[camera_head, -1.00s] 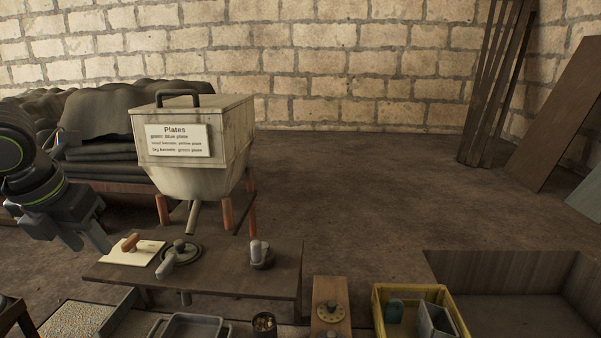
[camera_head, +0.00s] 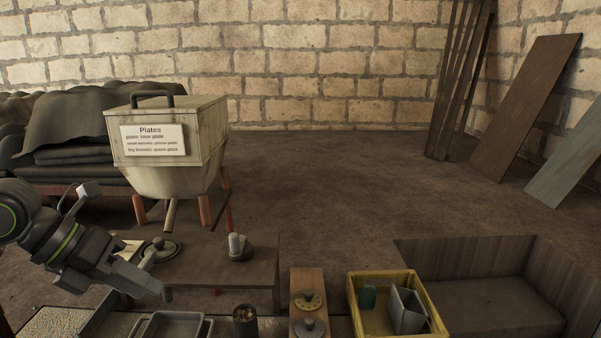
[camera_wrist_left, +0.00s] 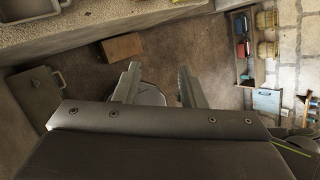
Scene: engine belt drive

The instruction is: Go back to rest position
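My left gripper (camera_head: 155,287) is low at the left in the head view, in front of the dark wooden table (camera_head: 255,262). In the left wrist view its two fingers (camera_wrist_left: 158,88) are apart with nothing held between them. A round dial with a grey handle (camera_head: 160,247) on the table is just behind the gripper in the picture. A pale card (camera_head: 131,246) is mostly hidden by my left arm. My right gripper is not in view.
A hopper labelled "Plates" (camera_head: 200,135) stands behind the table. A grey tray (camera_head: 172,327), a dark cup (camera_head: 245,318), a wooden block with knobs (camera_head: 307,282) and a yellow bin (camera_head: 425,290) line the front. Open floor (camera_head: 340,190) lies behind, at centre right.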

